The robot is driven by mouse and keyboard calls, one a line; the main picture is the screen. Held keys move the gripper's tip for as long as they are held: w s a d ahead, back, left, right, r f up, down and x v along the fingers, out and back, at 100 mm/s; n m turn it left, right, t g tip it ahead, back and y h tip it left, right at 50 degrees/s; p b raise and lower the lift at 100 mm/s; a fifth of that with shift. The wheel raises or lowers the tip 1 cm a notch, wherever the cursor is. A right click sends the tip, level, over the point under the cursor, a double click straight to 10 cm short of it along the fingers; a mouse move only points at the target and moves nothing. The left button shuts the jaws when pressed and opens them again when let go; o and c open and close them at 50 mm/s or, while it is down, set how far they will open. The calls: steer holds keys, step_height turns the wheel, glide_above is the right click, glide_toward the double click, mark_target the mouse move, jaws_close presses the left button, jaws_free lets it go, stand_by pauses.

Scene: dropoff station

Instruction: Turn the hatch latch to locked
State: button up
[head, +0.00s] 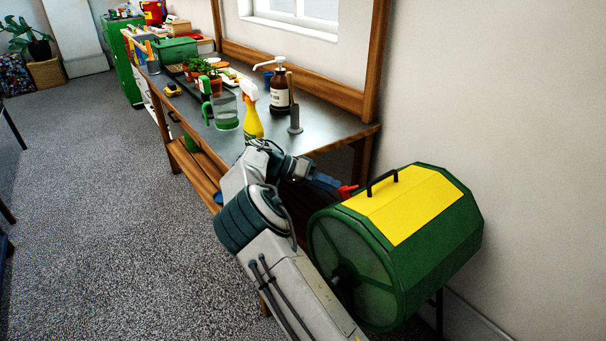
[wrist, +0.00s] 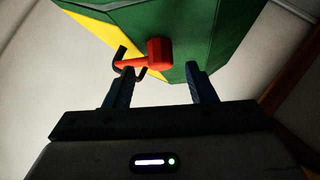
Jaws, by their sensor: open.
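The hatch is the yellow panel (head: 408,205) with a black handle (head: 382,181) on top of a green drum (head: 440,240). The red latch (head: 347,191) sits at the hatch's far left edge in the head view. In the wrist view the red latch (wrist: 147,56) shows a thick knob and a thinner arm pointing left. My gripper (head: 335,186) is beside the latch. In the wrist view its fingers (wrist: 158,82) are apart, with the latch just beyond and between their tips. I cannot tell whether a finger touches it.
The bench (head: 330,128) stands beside and behind my arm, with a yellow spray bottle (head: 252,118), a brown pump bottle (head: 280,95) and a clear jug (head: 225,110). The wall (head: 500,110) is close behind the drum. Open carpet (head: 100,220) lies to the left.

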steer(key=p+v, duration=0.1)
steer(key=v, duration=0.9)
steer(key=shift+a, duration=0.15)
steer(key=s+d+r+n+y+p, duration=0.1)
steer(key=s+d+r+y+p, duration=0.1)
steer(key=s+d+r+y, duration=0.5)
steer(key=s+d+r+n+y+p, duration=0.1)
steer(key=s+d+r+n+p, duration=0.2)
steer(key=d, duration=0.7)
steer(key=s+a+r+n+t+y+p, duration=0.1)
steer(key=s+r+n+t+y+p, duration=0.1)
steer(key=s, duration=1.2)
steer(key=s+a+r+n+t+y+p, duration=0.1)
steer(key=s+n+t+y+p, duration=0.1)
steer(key=s, duration=1.2)
steer(key=shift+a+r+n+y+p, duration=0.35)
steer(key=shift+r+n+y, duration=0.05)
steer(key=shift+n+y, duration=0.1)
